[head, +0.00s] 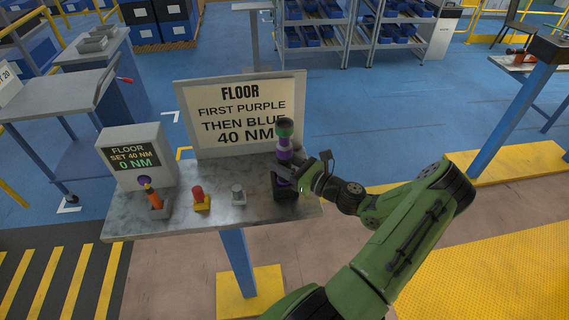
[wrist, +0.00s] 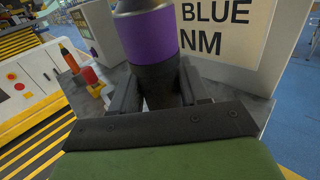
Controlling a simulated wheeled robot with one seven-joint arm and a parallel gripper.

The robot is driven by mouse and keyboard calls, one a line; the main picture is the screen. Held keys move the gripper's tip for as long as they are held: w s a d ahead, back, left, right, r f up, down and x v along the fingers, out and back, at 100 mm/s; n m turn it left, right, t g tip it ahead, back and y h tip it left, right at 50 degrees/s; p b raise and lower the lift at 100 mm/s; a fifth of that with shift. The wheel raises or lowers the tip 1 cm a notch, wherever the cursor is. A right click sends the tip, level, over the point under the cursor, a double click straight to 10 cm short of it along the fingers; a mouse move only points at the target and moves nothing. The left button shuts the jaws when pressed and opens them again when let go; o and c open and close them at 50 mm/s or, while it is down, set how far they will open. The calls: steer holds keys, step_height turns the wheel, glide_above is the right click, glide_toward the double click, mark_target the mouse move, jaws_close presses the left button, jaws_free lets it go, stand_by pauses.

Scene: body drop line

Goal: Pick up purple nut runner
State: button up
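The purple nut runner (head: 284,154) stands upright at the right end of the grey bench, with a green and dark top and a purple band. Its lower end is at a black holder (head: 286,192); whether it is seated there is hard to see. In the wrist view the nut runner (wrist: 150,36) fills the upper middle, purple above a black section. My gripper (wrist: 157,88) has one finger on each side of the black section, below the purple band. The fingers look very close to it, but I cannot tell whether they press on it.
A sign (head: 242,115) reading "first purple then blue 40 Nm" stands behind. A display box (head: 135,155) shows 0 Nm at the left. An orange tool (head: 154,198), a red and yellow piece (head: 200,199) and a grey piece (head: 238,195) stand along the bench (head: 225,215).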

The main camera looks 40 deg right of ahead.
mark_target(285, 135)
jaws_close()
steer(key=shift+r, duration=0.2)
step_height(285, 135, up, 10)
steer(key=shift+f+p, duration=0.1)
steer(key=shift+p, duration=0.35)
steer(key=shift+o, duration=0.9)
jaws_free()
steer(key=c, duration=0.7)
steer(key=shift+d+f, duration=0.1)
jaws_close()
